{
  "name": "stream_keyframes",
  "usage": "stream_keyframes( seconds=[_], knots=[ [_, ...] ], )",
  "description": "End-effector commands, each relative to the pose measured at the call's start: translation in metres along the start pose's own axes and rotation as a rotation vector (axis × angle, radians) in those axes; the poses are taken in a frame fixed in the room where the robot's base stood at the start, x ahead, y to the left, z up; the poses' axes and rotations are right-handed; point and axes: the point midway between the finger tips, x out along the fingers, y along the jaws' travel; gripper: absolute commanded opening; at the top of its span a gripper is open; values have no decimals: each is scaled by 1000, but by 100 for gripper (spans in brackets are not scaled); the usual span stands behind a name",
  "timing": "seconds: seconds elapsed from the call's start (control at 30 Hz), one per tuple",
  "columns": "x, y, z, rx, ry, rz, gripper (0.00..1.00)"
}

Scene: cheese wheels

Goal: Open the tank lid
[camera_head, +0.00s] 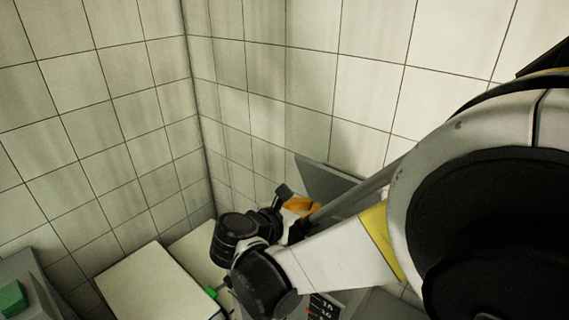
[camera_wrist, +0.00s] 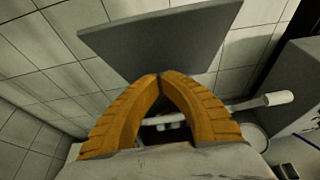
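A flat dark grey panel, which looks like the tank lid (camera_head: 322,181), stands tilted up near the tiled wall in the head view. It also shows in the wrist view (camera_wrist: 160,38), just beyond my fingertips. Whether it touches them, and how it is hinged, I cannot tell. My gripper (camera_wrist: 160,77) has two orange fingers whose tips meet, with nothing visible between the tips. In the head view my gripper (camera_head: 300,204) is partly hidden by my arm, just in front of the panel. The tank body is mostly hidden by my arm.
A white rod with a thick end (camera_wrist: 265,101) shows behind my fingers, beside a grey box (camera_wrist: 290,88). White box tops (camera_head: 158,284) stand lower left in the head view. A grey unit with a green part (camera_head: 12,298) is at far left. Tiled walls close the corner.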

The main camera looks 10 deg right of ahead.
Motion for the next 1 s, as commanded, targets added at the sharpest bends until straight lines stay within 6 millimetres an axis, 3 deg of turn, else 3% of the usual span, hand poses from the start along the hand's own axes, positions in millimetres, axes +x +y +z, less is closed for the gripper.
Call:
stream_keyframes(
  seconds=[0.2,0.33,1.0],
  knots=[
    [46,-1,1,2,0,-3,0],
    [58,-1,18,3,1,-2,0],
    [74,0,35,2,1,0,0]
  ],
)
